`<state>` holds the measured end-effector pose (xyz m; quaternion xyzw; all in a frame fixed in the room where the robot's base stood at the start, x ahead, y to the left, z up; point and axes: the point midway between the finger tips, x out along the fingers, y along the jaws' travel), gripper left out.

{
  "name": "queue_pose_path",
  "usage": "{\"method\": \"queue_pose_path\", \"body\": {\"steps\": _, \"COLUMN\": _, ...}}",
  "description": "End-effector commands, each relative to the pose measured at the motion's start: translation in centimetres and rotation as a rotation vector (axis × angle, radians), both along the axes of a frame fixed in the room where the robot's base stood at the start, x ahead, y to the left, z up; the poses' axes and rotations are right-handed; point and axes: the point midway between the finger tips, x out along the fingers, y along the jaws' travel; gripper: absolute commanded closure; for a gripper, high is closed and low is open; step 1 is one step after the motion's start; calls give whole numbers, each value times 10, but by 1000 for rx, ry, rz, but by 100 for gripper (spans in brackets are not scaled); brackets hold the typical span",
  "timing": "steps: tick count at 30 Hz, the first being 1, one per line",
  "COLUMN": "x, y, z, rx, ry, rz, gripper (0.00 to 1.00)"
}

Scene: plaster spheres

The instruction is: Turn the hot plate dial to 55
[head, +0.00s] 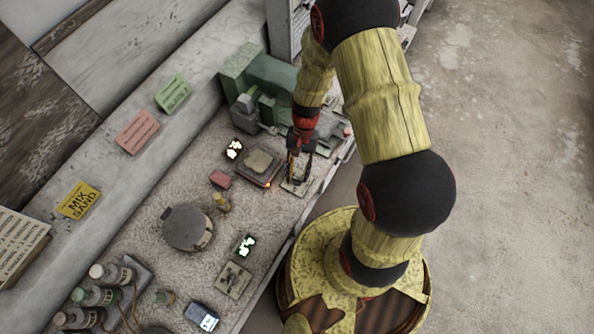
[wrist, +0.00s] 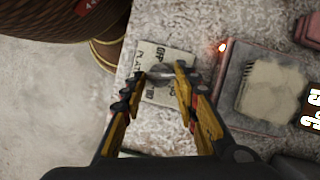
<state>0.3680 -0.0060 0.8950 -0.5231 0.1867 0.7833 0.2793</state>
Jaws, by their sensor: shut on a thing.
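The hot plate (head: 251,174) is a dark square slab with a pale patch on top; it also shows at the right of the wrist view (wrist: 236,105). Its small light (wrist: 222,47) glows orange-red. Beside it lies a pale lettered dial plate (wrist: 180,60), partly covered by my fingers. The grey round dial (wrist: 158,74) sits on this plate, between my fingertips. My gripper (head: 298,180) points down at the plate and is shut on the dial. A lit display (head: 234,149) stands by the hot plate; its digits are cut off in the wrist view and unreadable in the head view.
A green machine (head: 265,80) stands behind the hot plate. A red block (head: 220,179), a round grey vessel (head: 187,228) and a second dial plate (head: 233,280) with a display (head: 245,245) lie along the bench. Bottles (head: 95,295) stand at the near left.

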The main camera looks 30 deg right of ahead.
Motion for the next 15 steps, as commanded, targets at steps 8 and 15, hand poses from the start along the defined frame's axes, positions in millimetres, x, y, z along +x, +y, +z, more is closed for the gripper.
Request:
{"method": "queue_pose_path", "body": {"steps": 8, "x": -2, "y": -3, "z": 0, "rx": 0, "ry": 0, "rz": -264, "gripper": 95}}
{"method": "queue_pose_path", "body": {"steps": 15, "x": -5, "y": -4, "z": 0, "rx": -1, "ry": -1, "rz": -488, "gripper": 95}}
